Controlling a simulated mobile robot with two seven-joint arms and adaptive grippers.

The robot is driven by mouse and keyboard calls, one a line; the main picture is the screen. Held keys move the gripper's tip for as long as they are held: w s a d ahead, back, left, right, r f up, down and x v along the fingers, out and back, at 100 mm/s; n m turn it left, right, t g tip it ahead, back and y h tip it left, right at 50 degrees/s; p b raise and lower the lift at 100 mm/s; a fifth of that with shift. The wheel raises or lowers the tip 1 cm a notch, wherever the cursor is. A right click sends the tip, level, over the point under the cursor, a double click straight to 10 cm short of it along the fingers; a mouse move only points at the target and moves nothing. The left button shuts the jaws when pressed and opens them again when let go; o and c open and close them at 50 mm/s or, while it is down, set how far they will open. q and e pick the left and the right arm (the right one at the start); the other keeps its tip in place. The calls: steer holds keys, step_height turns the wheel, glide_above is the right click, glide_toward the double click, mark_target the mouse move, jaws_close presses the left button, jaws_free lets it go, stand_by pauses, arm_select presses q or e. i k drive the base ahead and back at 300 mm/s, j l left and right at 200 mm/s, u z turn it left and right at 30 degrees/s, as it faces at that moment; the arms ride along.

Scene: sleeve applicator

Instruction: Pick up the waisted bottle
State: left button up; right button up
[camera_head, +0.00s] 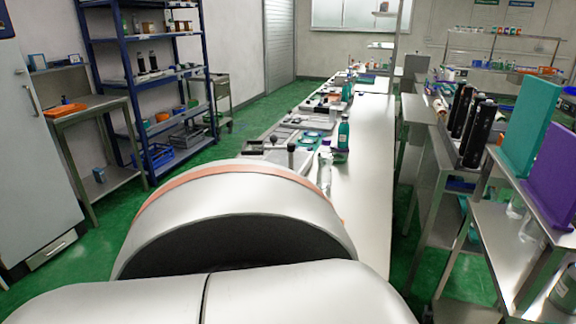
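Two bottles stand close together on the long white table (365,190), just beyond my large white arm link. One is a clear, slim bottle (325,170), partly hidden at its base by my arm. The other is a teal bottle (343,134), a little further back and to the right. They are too small to tell which is the waisted one. Another teal bottle (346,91) stands further down the table. Neither of my grippers shows; my arm hides the near part of the table.
Grey trays and tools line the table's left side, with a dark-knobbed device (281,146) near the bottles. The table's right strip is clear. At right, a metal shelf unit holds black cylinders (478,132), a teal panel (533,122) and a purple panel (552,178). A blue rack (129,82) stands left.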

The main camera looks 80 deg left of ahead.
mark_target(325, 160)
steer(key=u, duration=1.65)
